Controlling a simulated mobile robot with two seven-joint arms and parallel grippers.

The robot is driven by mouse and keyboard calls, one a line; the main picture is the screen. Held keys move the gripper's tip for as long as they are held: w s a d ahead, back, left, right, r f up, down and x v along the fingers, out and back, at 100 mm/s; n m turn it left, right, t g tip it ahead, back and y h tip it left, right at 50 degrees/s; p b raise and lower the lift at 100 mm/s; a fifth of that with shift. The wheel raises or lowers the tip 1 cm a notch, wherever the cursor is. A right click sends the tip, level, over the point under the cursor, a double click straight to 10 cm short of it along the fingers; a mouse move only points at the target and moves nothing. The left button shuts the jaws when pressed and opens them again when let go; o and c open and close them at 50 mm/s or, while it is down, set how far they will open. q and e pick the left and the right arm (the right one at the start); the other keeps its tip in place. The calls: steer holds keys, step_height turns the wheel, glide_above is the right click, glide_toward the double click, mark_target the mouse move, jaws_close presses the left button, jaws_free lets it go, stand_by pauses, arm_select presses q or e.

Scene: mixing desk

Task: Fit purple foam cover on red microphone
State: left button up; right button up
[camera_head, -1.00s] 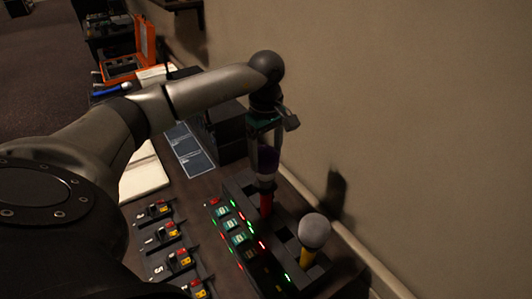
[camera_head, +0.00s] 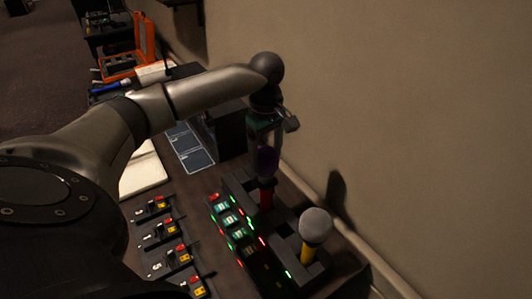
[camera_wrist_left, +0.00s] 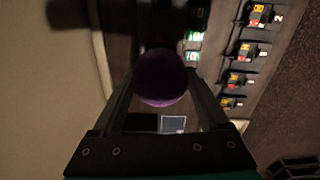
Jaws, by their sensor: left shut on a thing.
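My left gripper (camera_head: 266,172) points down over the rack and is shut on the purple foam cover (camera_head: 267,158). In the left wrist view the round purple cover (camera_wrist_left: 162,78) sits between the two fingers. The red microphone (camera_head: 266,197) stands upright in the rack, with its red handle directly below the cover. Its head is hidden by the cover and fingertips, so I cannot tell how far the cover surrounds it. My right gripper is not in view.
A yellow microphone (camera_head: 310,240) with a grey foam head stands nearby in the same dark rack. Lit channel modules (camera_head: 232,222) and a row of switches (camera_head: 168,245) lie left of it. The wall (camera_head: 420,120) is close on the right. An orange case (camera_head: 143,42) is far back.

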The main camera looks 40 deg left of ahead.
arm_select(q)
steer(key=shift+f+b, duration=1.15)
steer(key=shift+f, duration=0.45)
steer(key=o, duration=1.2)
steer(key=shift+c, duration=0.2)
steer(key=shift+r, duration=0.15)
steer(key=shift+r+p, duration=2.55)
steer(key=shift+r, duration=0.9)
steer(key=shift+s+f, duration=0.1)
